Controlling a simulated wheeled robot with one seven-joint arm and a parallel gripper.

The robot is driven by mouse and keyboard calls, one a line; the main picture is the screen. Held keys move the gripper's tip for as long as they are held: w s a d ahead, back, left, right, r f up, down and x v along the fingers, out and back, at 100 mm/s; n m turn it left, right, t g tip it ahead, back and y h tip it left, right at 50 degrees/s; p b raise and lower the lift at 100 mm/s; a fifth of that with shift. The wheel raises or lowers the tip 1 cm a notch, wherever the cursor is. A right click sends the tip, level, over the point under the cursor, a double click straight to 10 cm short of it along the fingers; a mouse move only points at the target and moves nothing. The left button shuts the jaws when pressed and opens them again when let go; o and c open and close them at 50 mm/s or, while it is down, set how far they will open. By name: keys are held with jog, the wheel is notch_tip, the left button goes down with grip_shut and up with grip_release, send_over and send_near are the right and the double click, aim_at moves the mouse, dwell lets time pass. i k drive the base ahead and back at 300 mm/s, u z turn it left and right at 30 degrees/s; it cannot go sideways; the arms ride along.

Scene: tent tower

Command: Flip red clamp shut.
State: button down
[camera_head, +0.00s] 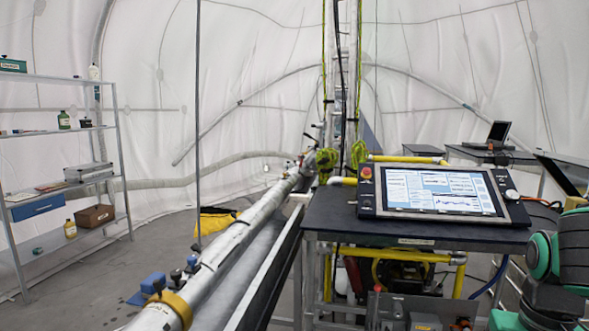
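I cannot make out a red clamp clearly. A long white pipe (225,250) runs from the lower middle up to the tower base. Small fittings (300,163) at its far end are too small to tell apart; some look reddish. A yellow-brown band (170,306) wraps the near end of the pipe, with a blue block (153,283) beside it. My arm's green and dark links show at the right edge. My gripper is not in view.
A dark table (420,236) on the right holds a control panel (440,192) with a lit screen. A metal shelf (52,130) with bottles and boxes stands at left. A yellow bag (215,221) lies behind the pipe. The floor between shelf and pipe looks mostly clear.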

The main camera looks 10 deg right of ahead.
aim_at(302, 174)
jog(key=z, duration=0.05)
jog(key=i, duration=1.55)
jog(key=z, duration=0.05)
